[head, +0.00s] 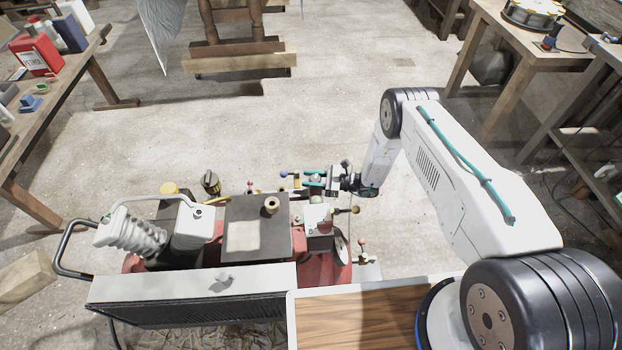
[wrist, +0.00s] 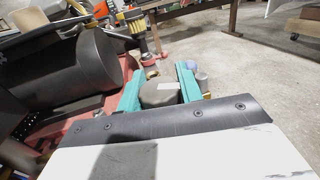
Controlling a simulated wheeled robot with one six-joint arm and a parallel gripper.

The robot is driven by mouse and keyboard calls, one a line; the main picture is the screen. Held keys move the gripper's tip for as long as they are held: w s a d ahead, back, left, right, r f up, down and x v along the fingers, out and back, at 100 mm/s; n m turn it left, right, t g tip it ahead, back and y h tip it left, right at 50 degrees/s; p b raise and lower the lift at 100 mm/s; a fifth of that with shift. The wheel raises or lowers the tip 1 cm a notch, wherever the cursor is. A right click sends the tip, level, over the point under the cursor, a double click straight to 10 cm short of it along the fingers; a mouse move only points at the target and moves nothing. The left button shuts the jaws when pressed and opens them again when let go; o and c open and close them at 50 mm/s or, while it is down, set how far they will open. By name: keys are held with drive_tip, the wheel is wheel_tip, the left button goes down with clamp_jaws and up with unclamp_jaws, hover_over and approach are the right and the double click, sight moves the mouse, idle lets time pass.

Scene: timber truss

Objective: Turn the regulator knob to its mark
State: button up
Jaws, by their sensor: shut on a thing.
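The regulator knob is a dark grey round cap (wrist: 158,97) with a pale rectangular patch on top. In the wrist view it sits between the two teal fingers of my gripper (wrist: 160,88), which are shut on its sides. In the head view my gripper (head: 314,178) reaches in from the right at the right end of the compressor (head: 128,265), and the knob is small there. The mark that the knob turns to cannot be made out.
A blue-ended lever (head: 284,174) and several small coloured-knob fittings stand close around my gripper. The pump with white fins (head: 135,238) is at the machine's left. Workbenches (head: 88,50) stand left and right.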

drive_tip(key=n+g, duration=0.2)
drive_tip(key=g, duration=0.1)
drive_tip(key=n+g, duration=0.2)
drive_tip(key=g, duration=0.1)
drive_tip(key=n+g, duration=0.2)
drive_tip(key=g, duration=0.1)
drive_tip(key=shift+s+g+h, duration=0.3)
drive_tip(key=shift+s, duration=0.1)
drive_tip(key=shift+s+d+n+g+h, duration=0.15)
drive_tip(key=shift+n+g+h, duration=0.6)
drive_tip(key=shift+n+g, duration=0.5)
drive_tip(key=shift+s+n+g+h, duration=0.1)
drive_tip(key=shift+n+g+h, duration=0.7)
drive_tip(key=shift+g, duration=0.75)
drive_tip(key=shift+n+g+h, duration=0.25)
drive_tip(key=shift+n+g, duration=0.05)
drive_tip(key=shift+n, duration=0.05)
drive_tip(key=o, duration=1)
drive_tip(key=shift+m+t+y, duration=0.4)
drive_tip(key=shift+t, duration=0.1)
